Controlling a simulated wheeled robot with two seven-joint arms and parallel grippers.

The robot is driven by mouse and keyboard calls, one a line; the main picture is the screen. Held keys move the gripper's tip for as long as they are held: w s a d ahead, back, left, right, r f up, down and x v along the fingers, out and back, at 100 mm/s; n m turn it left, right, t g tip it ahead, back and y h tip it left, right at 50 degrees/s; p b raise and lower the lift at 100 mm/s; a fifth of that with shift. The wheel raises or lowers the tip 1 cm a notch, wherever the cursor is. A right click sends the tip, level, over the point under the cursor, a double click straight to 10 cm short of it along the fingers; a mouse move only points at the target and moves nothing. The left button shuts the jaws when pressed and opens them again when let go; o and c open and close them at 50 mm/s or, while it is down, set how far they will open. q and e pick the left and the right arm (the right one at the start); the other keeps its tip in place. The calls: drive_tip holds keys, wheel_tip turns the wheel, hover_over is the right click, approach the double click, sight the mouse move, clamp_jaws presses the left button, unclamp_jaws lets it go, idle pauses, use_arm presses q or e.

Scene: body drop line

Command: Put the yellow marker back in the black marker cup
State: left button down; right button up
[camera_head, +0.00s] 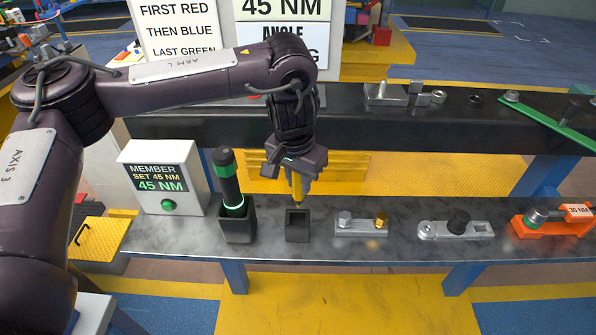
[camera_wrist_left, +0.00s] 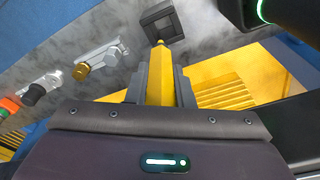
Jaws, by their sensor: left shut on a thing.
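My left gripper (camera_head: 295,176) is shut on the yellow marker (camera_head: 297,188), which points downward. The black marker cup (camera_head: 297,224) stands on the grey bench shelf, directly below the marker in the head view. The marker's tip looks just above the cup's opening, apart or nearly touching; I cannot tell exactly. In the left wrist view the marker (camera_wrist_left: 160,80) sits between the two fingers, and the cup (camera_wrist_left: 161,22) shows beyond its tip. My right gripper is not in view.
Left of the cup, a black and green tool (camera_head: 230,180) stands in a dark holder (camera_head: 238,228). A white box with a 45 NM display (camera_head: 165,178) is further left. Right are a metal plate with bolts (camera_head: 361,228), another metal part (camera_head: 455,229) and an orange block (camera_head: 550,224).

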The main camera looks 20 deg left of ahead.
sight(298, 191)
use_arm(q)
drive_tip(key=shift+w+a+f, duration=0.1)
drive_tip(key=shift+w+a, duration=0.15)
drive_tip(key=shift+s+f+p, duration=0.1)
drive_tip(key=shift+p, duration=0.4)
wheel_tip(298, 191, down, 2)
drive_tip(key=shift+d+f+b, duration=0.15)
drive_tip(key=shift+b, duration=0.45)
drive_tip(key=shift+f, duration=0.55)
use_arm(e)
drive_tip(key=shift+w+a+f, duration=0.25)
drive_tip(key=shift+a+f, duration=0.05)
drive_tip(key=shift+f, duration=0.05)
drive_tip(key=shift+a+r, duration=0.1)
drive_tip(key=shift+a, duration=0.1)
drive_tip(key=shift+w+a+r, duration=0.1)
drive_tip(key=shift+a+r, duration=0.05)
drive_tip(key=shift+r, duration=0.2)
use_arm(q)
drive_tip(key=shift+p, duration=0.3)
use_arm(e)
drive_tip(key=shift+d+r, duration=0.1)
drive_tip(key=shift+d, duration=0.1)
